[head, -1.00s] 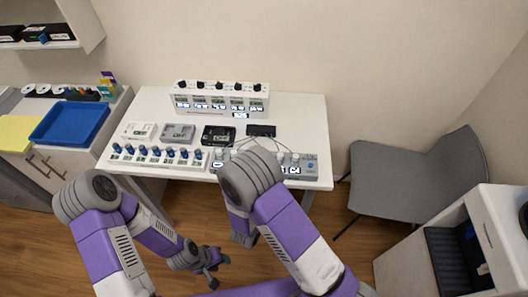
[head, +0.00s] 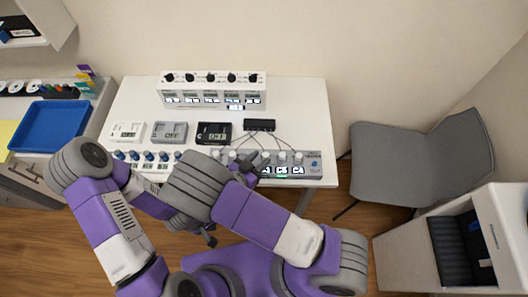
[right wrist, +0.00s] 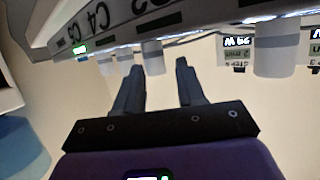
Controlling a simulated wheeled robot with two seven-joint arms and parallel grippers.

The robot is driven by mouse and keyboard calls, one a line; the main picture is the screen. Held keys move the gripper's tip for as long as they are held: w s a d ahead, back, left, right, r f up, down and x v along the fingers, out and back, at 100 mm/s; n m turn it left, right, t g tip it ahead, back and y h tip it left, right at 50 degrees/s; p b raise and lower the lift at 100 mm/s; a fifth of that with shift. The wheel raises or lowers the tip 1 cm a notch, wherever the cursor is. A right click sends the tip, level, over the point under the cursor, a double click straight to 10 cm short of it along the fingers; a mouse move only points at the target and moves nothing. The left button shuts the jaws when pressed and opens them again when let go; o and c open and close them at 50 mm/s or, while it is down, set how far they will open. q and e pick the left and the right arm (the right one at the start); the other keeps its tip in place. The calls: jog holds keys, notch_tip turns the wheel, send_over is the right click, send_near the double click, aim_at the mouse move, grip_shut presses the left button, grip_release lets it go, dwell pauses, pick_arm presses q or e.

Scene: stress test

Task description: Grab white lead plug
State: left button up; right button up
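Several white lead plugs stand along the grey panel (head: 312,166) at the table's front right; one is the plug (head: 282,155) above the C3 label. Thin leads run from the plugs to a black box (head: 259,124). My right gripper (head: 252,163) is over the panel's left part, partly hidden by my arm. In the right wrist view it (right wrist: 156,75) is open and empty, with a white plug (right wrist: 152,56) just beyond and between its fingertips. My left gripper (head: 208,238) hangs low in front of the table, mostly hidden; its opening is unclear.
A row of blue knobs (head: 149,156) lies left of the panel. Three small meters stand behind, one reading OFF (head: 170,132). A white unit with black knobs (head: 213,89) stands at the back. A grey chair (head: 420,160) is right of the table.

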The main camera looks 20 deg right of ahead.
aim_at(268, 154)
jog(key=x, duration=0.5)
jog(key=shift+s+d+b, duration=0.1)
jog(key=shift+d+b, duration=0.2)
jog(key=shift+d, duration=0.05)
jog(key=shift+r, duration=0.1)
grip_shut()
